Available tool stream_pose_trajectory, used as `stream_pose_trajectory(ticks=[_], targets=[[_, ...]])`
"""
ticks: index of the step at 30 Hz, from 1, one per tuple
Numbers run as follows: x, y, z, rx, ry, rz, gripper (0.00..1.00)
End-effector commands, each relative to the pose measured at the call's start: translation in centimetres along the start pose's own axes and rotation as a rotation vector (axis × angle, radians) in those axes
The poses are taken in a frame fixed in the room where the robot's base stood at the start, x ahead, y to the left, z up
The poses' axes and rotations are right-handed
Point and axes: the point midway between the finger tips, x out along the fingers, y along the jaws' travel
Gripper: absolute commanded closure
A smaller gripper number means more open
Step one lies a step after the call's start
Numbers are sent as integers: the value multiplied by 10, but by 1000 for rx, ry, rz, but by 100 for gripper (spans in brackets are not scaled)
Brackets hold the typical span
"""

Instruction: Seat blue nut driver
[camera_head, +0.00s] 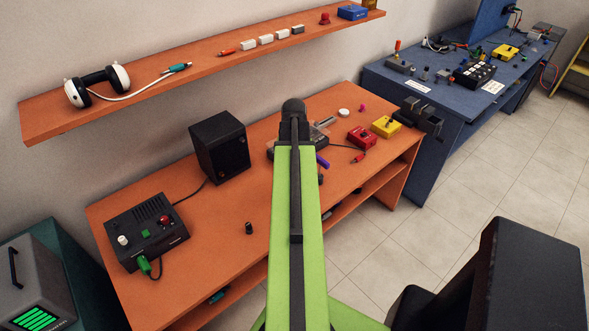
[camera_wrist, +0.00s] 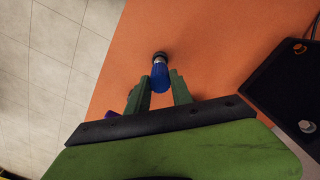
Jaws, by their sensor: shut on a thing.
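In the wrist view my gripper (camera_wrist: 158,92) has its green fingers on either side of the blue nut driver (camera_wrist: 160,77) and is shut on its handle. The driver points away from the camera, over the orange bench. A small dark round piece (camera_wrist: 159,57) shows just past its far end, with a pale glint between. I cannot tell whether they touch. A small black upright cylinder (camera_head: 249,228) stands on the bench in the head view; it may be this same piece. My arm hides the gripper and the driver in the head view.
A black speaker (camera_head: 219,146) and a black control box (camera_head: 146,231) stand on the orange bench (camera_head: 205,265). Red (camera_head: 361,138) and yellow (camera_head: 386,126) boxes sit at its right end. A purple-blue piece (camera_head: 322,160) lies beside my arm. Bench around the black cylinder is clear.

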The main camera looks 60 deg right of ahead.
Motion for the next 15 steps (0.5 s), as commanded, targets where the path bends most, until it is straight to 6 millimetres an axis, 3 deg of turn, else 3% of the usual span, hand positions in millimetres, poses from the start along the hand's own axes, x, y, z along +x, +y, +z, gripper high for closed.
stream_pose_trajectory(ticks=[15], targets=[[17, 1, 0, 2, 0, 0, 100]])
